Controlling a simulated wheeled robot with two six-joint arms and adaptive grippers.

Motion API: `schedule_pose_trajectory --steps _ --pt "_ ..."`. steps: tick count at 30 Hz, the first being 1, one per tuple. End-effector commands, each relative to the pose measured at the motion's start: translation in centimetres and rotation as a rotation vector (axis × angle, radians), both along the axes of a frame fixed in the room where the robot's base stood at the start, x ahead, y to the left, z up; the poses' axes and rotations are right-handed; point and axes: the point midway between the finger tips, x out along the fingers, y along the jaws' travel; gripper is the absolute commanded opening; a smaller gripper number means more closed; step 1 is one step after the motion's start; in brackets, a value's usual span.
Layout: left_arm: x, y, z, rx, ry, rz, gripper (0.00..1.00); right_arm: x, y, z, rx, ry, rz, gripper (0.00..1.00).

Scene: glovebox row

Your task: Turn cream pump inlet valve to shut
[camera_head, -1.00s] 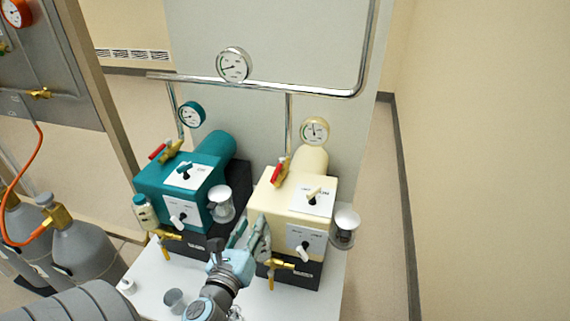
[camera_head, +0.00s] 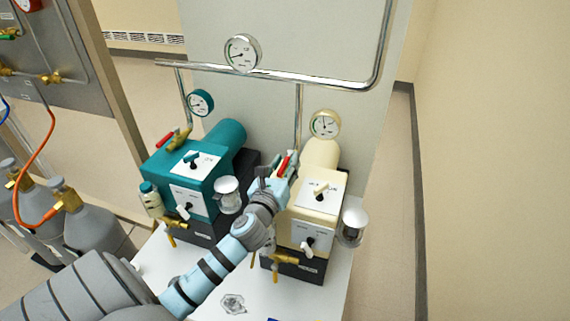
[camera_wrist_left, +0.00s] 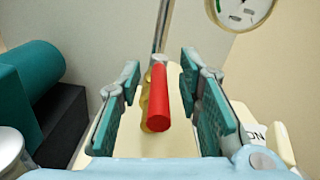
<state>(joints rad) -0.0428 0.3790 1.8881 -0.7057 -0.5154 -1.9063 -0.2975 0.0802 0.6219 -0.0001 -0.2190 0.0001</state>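The cream pump (camera_head: 316,203) stands on the white bench, right of the teal pump. Its inlet valve has a red lever handle (camera_head: 284,165) at the pump's back left, below the vertical pipe. My left gripper (camera_head: 276,180) is at this valve. In the left wrist view the open left gripper (camera_wrist_left: 160,105) has one finger on each side of the red handle (camera_wrist_left: 158,98), with gaps on both sides. A brass valve body (camera_wrist_left: 147,88) shows partly behind the handle. My right gripper is not in view.
The teal pump (camera_head: 190,175) with its own red-handled valve (camera_head: 166,138) stands close on the left. A glass jar (camera_head: 227,195) sits between the pumps, another (camera_head: 352,226) at the right. Gauges (camera_head: 325,124) and a steel pipe (camera_head: 270,74) are behind.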

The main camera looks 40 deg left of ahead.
Motion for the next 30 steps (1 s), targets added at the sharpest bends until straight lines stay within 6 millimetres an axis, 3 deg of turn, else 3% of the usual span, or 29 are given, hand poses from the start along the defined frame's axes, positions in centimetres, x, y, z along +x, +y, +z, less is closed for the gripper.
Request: schedule_pose_trajectory --steps 6,12,30 --pt "0.02 0.01 0.01 0.000 0.000 0.000 0.31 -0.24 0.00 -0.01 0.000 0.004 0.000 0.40" --pt "0.00 -0.01 0.02 0.000 0.000 0.000 0.00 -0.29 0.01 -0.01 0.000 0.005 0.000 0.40" --pt "-0.10 0.25 0.10 0.002 0.001 -0.052 0.00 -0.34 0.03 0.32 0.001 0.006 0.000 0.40"
